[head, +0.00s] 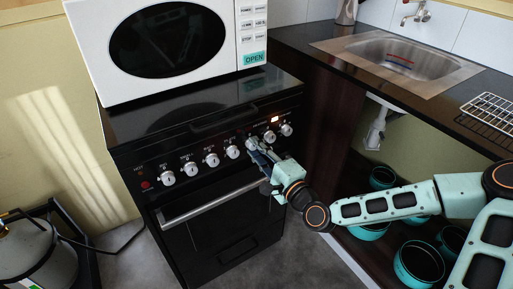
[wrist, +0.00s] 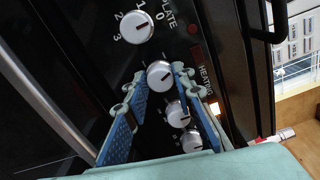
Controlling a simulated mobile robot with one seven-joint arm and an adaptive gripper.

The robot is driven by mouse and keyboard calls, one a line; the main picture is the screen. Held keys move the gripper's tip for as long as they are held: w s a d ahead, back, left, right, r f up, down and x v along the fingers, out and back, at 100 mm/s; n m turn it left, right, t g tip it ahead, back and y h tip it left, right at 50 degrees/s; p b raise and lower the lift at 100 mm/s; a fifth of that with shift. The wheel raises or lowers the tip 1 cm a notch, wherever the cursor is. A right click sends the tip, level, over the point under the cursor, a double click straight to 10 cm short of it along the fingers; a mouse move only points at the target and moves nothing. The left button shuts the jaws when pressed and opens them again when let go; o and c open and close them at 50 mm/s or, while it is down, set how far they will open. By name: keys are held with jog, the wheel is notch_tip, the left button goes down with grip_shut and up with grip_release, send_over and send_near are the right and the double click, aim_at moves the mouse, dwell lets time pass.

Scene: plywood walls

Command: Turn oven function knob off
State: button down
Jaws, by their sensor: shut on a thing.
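The black oven (head: 225,215) has a row of several silver knobs along its sloping front panel. My gripper (head: 257,150) is at the panel, right of the middle of the row. In the wrist view, its two blue-padded fingers (wrist: 156,82) stand on either side of one silver knob (wrist: 160,75) and are shut on it. That knob has a dark pointer line; its setting is too small to read. I cannot tell from its label whether it is the oven function knob. Two more knobs (wrist: 178,113) show between the fingers, nearer the palm.
A knob marked PLATE (wrist: 137,27) is close to the gripped one. An orange lamp (head: 275,119) is lit on the panel near a HEATING label. A white microwave (head: 170,45) stands on the oven top. The oven door handle (head: 210,204) runs below the knobs.

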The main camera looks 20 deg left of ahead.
jog(key=m, duration=0.4)
dwell(0.5)
jog(key=c, duration=1.6)
grip_release()
jog(key=v, duration=1.2)
jog(key=shift+s, duration=0.1)
